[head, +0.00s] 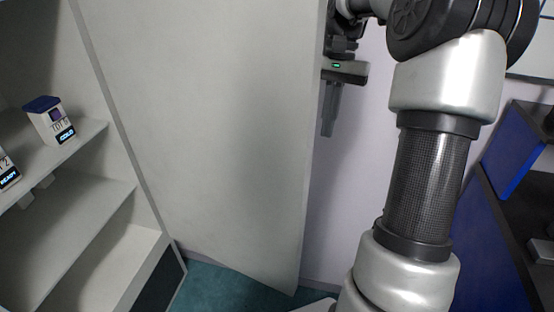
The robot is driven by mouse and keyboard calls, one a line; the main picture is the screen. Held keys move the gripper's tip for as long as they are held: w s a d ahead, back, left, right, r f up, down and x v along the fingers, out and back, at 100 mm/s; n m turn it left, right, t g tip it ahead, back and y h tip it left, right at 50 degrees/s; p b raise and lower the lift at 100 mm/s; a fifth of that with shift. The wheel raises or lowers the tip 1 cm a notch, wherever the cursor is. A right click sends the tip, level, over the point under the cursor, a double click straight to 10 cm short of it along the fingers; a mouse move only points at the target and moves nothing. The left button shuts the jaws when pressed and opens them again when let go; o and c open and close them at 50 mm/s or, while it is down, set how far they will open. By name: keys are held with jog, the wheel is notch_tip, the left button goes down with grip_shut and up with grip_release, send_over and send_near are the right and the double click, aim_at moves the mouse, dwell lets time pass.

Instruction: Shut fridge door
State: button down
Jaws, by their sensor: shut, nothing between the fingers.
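The fridge door (210,130) is a large pale grey panel. It stands wide open, swung out to the right of the fridge interior (85,215), whose shelves show at the left. My gripper (328,130) is beyond the door's right edge, pointing down, with a small green light on its body. Its fingers are together and empty. The door edge partly hides the gripper, so I cannot tell whether it touches the door.
A small white box with a blue lid (50,120) stands on a fridge shelf (75,140). Another labelled box (7,172) is cut off at the left edge. A blue and black cabinet (515,150) stands at the right. Teal floor (215,285) shows below the door.

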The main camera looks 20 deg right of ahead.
jog(key=s+a+f+y+b, duration=0.1)
jog(key=a+f, duration=0.3)
jog(key=f, duration=0.6)
jog(key=shift+s+f+g+b, duration=0.3)
jog(key=shift+s+b, duration=0.2)
jog(key=shift+s, duration=0.35)
jog(key=shift+a+r, duration=0.1)
